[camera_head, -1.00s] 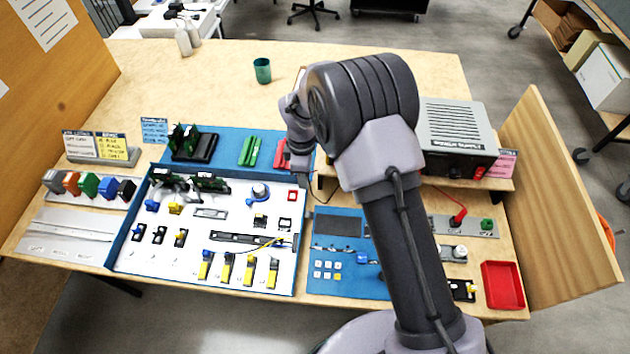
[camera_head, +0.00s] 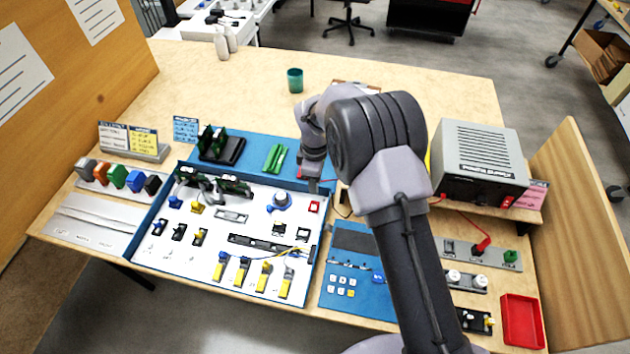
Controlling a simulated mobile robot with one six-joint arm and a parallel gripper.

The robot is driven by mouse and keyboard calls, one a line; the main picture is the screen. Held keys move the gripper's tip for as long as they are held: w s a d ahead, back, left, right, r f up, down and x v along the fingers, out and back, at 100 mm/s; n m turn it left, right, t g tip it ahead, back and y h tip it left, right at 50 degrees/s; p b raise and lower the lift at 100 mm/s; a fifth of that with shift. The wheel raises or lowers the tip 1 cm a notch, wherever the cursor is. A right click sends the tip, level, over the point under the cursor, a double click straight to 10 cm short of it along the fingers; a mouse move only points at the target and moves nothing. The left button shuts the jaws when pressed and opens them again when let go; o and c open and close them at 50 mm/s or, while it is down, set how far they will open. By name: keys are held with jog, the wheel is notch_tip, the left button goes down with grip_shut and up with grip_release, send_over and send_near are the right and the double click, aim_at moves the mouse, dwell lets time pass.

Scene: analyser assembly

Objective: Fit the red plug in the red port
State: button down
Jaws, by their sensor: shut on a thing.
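My gripper (camera_head: 312,178) points down above the upper right edge of the white board, just above and left of a small red-framed square port (camera_head: 314,207). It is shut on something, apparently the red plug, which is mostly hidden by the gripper. A thin red line, possibly its cable, runs right from the fingers. A bit of red (camera_head: 300,172) shows at the gripper's left side; I cannot tell whether it is the plug or a red part on the mat behind. The gripper and port look apart.
A green part (camera_head: 275,157) and a black holder (camera_head: 221,147) stand on the blue mat. A grey power unit (camera_head: 482,160) is on the right, with a red-cabled connector (camera_head: 482,243) below it. A red tray (camera_head: 522,321) lies front right. A green cup (camera_head: 295,80) stands behind.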

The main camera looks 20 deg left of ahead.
jog(key=shift+f+b, duration=2.2)
jog(key=shift+f, duration=1.35)
jog(key=shift+f, duration=0.2)
jog(key=shift+f+b, duration=0.5)
jog(key=shift+f+b, duration=0.3)
jog(key=shift+f, duration=0.15)
jog(key=c, duration=0.8)
grip_release()
jog(key=shift+c, duration=0.2)
